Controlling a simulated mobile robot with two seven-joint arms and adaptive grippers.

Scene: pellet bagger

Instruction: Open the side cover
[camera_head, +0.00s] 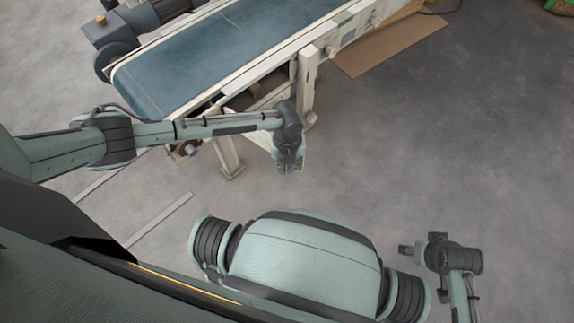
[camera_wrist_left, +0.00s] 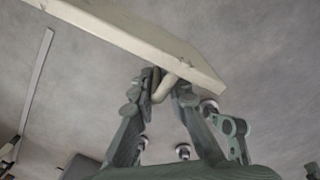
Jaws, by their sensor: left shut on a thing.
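The side cover is a flat cream panel (camera_wrist_left: 135,35) that crosses the upper part of the left wrist view. A short rounded cream handle (camera_wrist_left: 164,87) sticks out from it. My left gripper (camera_wrist_left: 161,93) is shut on this handle, with a finger on either side. In the head view my left gripper (camera_head: 290,166) points down beside the conveyor's near side, and my arm hides much of the cover there. My right gripper (camera_head: 405,249) is at the lower right, away from the conveyor; its fingers are too small to read.
The conveyor has a blue belt (camera_head: 215,55) and a cream frame. Its legs (camera_head: 306,85) stand near my left forearm. A brown cardboard sheet (camera_head: 385,46) lies on the floor behind. The grey concrete floor (camera_head: 450,140) to the right is clear.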

